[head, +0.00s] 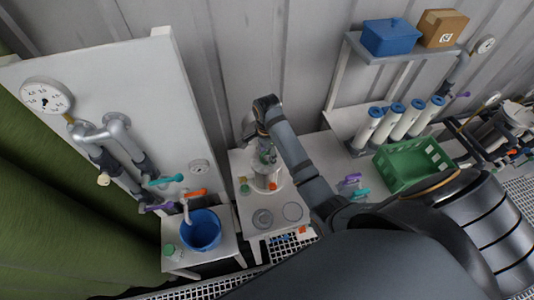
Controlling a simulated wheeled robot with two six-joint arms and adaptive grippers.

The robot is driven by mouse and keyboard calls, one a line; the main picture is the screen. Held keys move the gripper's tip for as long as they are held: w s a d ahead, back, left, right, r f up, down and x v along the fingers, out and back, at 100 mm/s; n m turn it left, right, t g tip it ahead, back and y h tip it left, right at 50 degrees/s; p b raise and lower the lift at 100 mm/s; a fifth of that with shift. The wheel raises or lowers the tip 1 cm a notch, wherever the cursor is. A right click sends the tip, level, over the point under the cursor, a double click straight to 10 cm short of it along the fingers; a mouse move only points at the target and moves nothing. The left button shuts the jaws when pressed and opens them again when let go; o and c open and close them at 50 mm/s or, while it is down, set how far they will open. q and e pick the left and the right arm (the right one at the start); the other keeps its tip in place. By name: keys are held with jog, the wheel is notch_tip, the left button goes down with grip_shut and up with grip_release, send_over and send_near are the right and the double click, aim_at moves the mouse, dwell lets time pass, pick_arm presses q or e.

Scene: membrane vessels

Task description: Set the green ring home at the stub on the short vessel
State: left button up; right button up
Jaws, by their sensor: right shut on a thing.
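My right gripper (267,152) reaches in from the right and points down over the small white table in the middle. It is shut on a small green thing that looks like the green ring (271,159), mostly hidden by the fingers. A short pale vessel (263,182) stands on the table just below the gripper, with an orange part low on its right side. The stub is too small and covered to make out, and I cannot tell whether the ring touches it. My left gripper is not in view.
On the small table (283,232) are a green-and-clear bottle (244,187) and two round discs. A blue bucket (201,230) stands left, below pipes with coloured valve handles. A green crate (412,164) and several white blue-capped cylinders stand right.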

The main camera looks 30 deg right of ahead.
jog(key=shift+s+a+f, duration=0.1)
jog(key=shift+f, duration=0.05)
jog(key=o, duration=0.9)
